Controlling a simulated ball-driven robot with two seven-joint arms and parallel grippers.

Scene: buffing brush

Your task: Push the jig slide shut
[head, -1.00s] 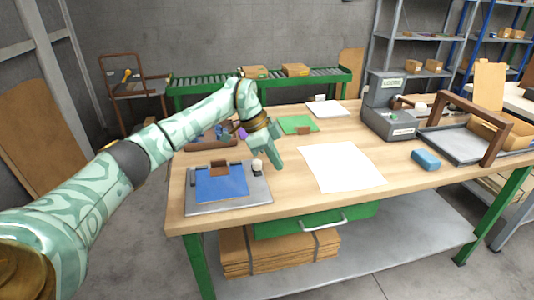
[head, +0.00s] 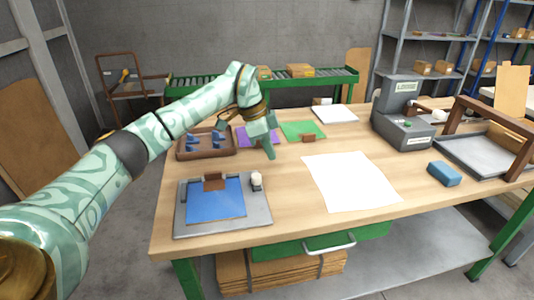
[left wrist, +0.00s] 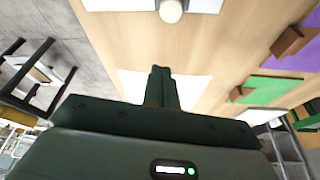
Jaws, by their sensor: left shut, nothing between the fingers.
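The jig is a grey base plate (head: 180,222) at the table's front left, with a blue panel (head: 214,205) on it. A brown block (head: 214,182) stands at the panel's back edge, and a pale knob (head: 256,180) sits at the plate's right back corner. The knob also shows at the top of the left wrist view (left wrist: 171,10). My left gripper (head: 269,152) is shut and empty, pointing down behind and right of the knob, apart from it. Its shut fingers (left wrist: 161,85) show in the left wrist view. My right gripper is out of view.
A brown tray (head: 184,153) with blue pieces lies behind the jig. Purple (head: 262,138) and green (head: 300,127) sheets lie farther back. A white sheet (head: 348,182), a blue block (head: 444,174) and a grey machine (head: 405,132) are to the right. Bare wood lies between jig and white sheet.

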